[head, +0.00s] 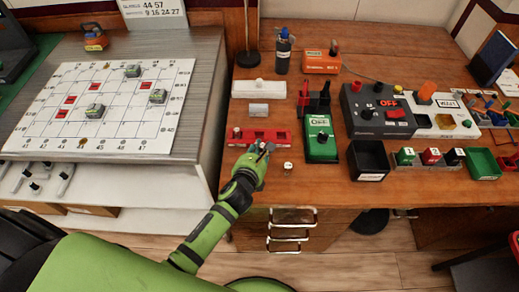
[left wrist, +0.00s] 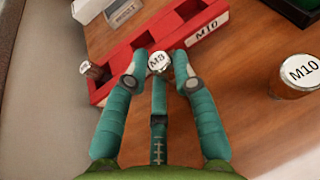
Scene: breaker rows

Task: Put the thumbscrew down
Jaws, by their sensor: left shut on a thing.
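My left gripper (head: 264,149) is shut on a small silver-topped thumbscrew (left wrist: 158,62), whose label looks like M8. In the left wrist view its fingertips (left wrist: 159,68) pinch it from both sides, over or just in front of the red tray (left wrist: 120,62). The tray also shows in the head view (head: 282,136); I cannot tell whether the screw touches it. Another thumbscrew (left wrist: 91,70) stands at the tray's left end. A thumbscrew marked M10 (left wrist: 296,76) stands on the desk to the right, also in the head view (head: 288,168). My right gripper is not in view.
The wooden desk's front edge is close to my gripper.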

